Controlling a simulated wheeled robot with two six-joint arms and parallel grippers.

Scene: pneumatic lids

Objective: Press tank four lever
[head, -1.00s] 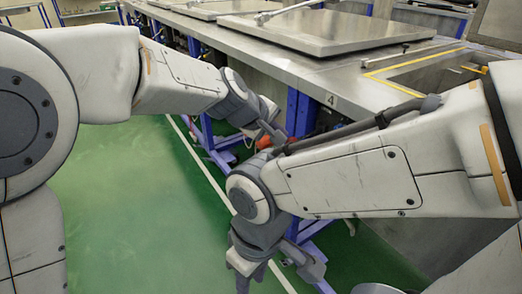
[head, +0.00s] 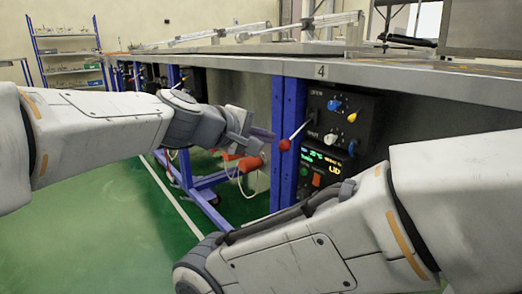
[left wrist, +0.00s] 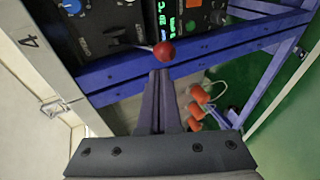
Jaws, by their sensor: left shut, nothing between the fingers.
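The tank four lever (head: 299,132) is a thin pale rod with a red ball knob (head: 285,145). It sticks out from a black control panel (head: 372,112) below the "4" label (head: 321,72), its knob end lower than its base. My left gripper (head: 273,134) is shut and empty, its tips close to the left of the knob and slightly higher in the head view. In the left wrist view, the closed fingers (left wrist: 160,72) point at the red knob (left wrist: 164,51), just beyond the tips. I cannot tell whether they touch. My right gripper is not in view.
Blue frame posts (head: 289,128) stand beside the panel. The panel also has blue and yellow knobs and a lit display (head: 323,160). Green floor (head: 115,215) is open at the left.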

